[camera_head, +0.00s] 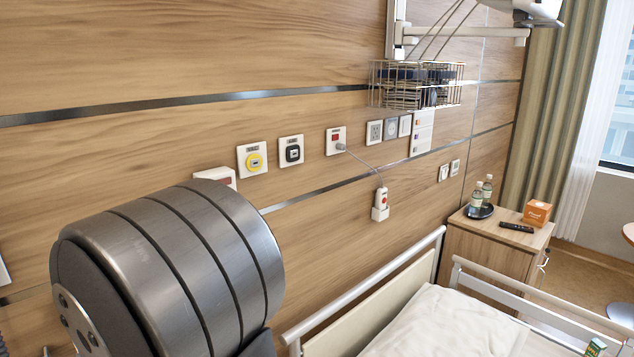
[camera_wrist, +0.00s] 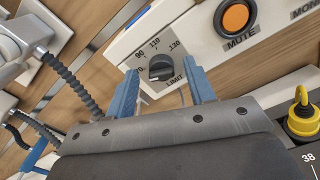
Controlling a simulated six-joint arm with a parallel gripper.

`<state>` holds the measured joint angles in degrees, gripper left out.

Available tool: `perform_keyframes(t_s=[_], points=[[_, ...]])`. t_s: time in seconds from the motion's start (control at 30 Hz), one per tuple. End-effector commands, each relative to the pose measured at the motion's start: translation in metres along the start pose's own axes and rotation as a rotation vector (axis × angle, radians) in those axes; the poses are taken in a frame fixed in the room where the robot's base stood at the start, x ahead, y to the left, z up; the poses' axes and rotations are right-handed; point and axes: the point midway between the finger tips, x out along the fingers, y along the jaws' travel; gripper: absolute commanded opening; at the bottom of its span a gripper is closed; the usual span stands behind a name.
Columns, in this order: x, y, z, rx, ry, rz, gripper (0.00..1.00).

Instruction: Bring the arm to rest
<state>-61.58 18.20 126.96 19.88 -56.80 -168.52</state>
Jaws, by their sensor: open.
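My gripper (camera_wrist: 164,76) shows in the wrist view with its two blue fingers apart and nothing held between them. A black dial knob (camera_wrist: 161,68) marked LIMIT, with 90, 110 and 130 around it, appears in the gap between the fingers. The fingers look clear of the knob, but I cannot tell how far off it is. In the camera_head view a large dark grey ribbed part of my own arm fills the lower left. My gripper is not visible there.
The wrist view shows an orange MUTE button (camera_wrist: 235,18), a yellow plug (camera_wrist: 302,118) and a dark corrugated hose (camera_wrist: 75,85) nearby. The head view shows wall sockets, a wire basket (camera_head: 415,85), a hanging handset (camera_head: 381,204), a bed (camera_head: 445,325) and a bedside cabinet (camera_head: 490,245).

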Motion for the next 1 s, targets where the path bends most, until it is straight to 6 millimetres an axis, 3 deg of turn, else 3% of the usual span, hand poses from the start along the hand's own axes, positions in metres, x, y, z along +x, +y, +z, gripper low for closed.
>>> perform_keyframes(t_s=[0.57,1.0], points=[[-0.110,0.001,0.000,0.001,0.000,0.003,0.49],[-0.022,-0.001,0.000,0.001,-0.001,-0.003,0.49]])
